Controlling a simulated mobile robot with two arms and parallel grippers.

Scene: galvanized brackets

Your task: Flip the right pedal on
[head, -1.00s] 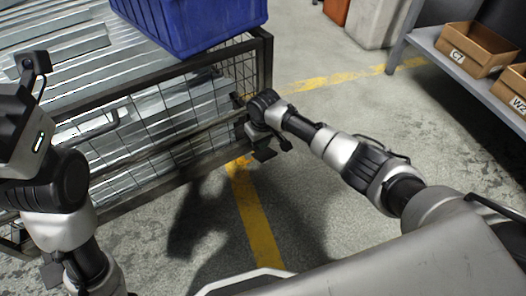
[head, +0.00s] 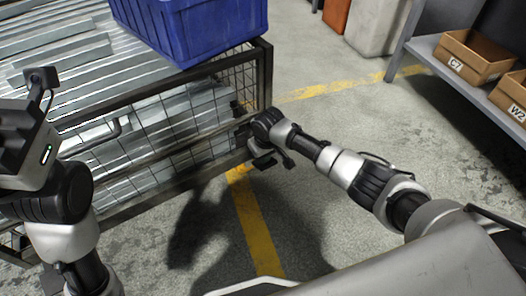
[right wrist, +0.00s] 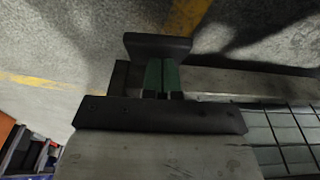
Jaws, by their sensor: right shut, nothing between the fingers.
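The right pedal (head: 264,163) is a small dark plate that sticks out low at the right front corner of the wire cage (head: 175,185). In the right wrist view it appears as a black plate (right wrist: 157,46) straight ahead of the fingers. My right gripper (head: 257,147) is just above it, partly hidden by the wrist; in the right wrist view its green-padded fingers (right wrist: 161,78) are shut and empty. The fingertips look very close to the plate's edge; contact is unclear. My left gripper (head: 20,130) is raised at the left edge, its fingers not visible.
The cage holds metal pieces, with a blue crate (head: 190,30) on top. A shelf (head: 425,45) with cardboard bins (head: 472,56) stands at the right. A yellow line (head: 255,225) runs over the clear floor in front.

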